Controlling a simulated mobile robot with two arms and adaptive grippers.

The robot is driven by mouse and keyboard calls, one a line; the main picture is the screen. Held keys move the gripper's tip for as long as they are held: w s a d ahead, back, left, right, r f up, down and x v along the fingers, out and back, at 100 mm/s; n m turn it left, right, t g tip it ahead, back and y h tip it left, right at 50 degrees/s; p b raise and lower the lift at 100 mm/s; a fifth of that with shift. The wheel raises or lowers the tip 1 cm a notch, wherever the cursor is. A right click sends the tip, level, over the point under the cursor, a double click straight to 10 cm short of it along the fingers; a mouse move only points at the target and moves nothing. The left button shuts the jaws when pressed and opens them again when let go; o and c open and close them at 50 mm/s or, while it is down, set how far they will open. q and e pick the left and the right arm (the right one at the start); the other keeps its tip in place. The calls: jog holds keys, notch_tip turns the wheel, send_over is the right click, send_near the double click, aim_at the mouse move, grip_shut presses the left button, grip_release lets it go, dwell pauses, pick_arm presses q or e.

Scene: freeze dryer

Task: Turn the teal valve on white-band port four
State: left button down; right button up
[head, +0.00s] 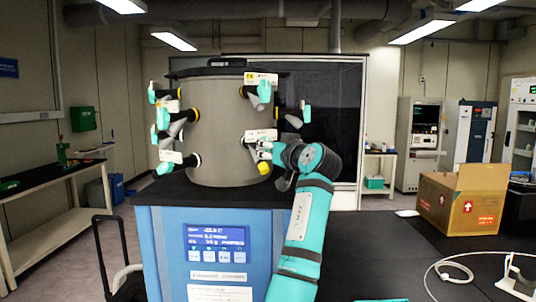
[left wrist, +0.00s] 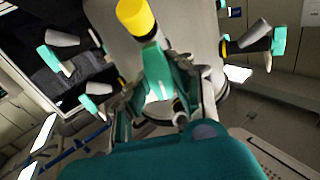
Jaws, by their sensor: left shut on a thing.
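The grey drum (head: 228,125) of the freeze dryer carries several ports with teal valves and grey necks. My left gripper (head: 264,151) is at the low front port, below a white label band (head: 261,135). In the left wrist view my left gripper (left wrist: 165,100) is shut on a teal valve handle (left wrist: 154,70), with a finger on each side. A yellow end piece (left wrist: 135,17) sits just beyond the handle; it also shows under the gripper in the head view (head: 264,168). The gripper hides most of this valve in the head view. My right gripper is not in view.
Other teal valves stick out close by, one above (head: 264,92), one at the right (head: 306,113) and several at the left (head: 163,120). The blue dryer cabinet (head: 173,240) is below. A cardboard box (head: 450,205) stands on the dark bench (head: 390,250) at the right.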

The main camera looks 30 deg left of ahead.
pick_arm(q)
jog(key=shift+f+n, duration=0.2)
jog(key=shift+n, duration=0.1)
dwell(0.4)
jog(key=c, duration=1.2)
grip_release()
jog(key=shift+r, duration=0.15)
jog(key=shift+d, duration=0.1)
jog(key=v, duration=1.2)
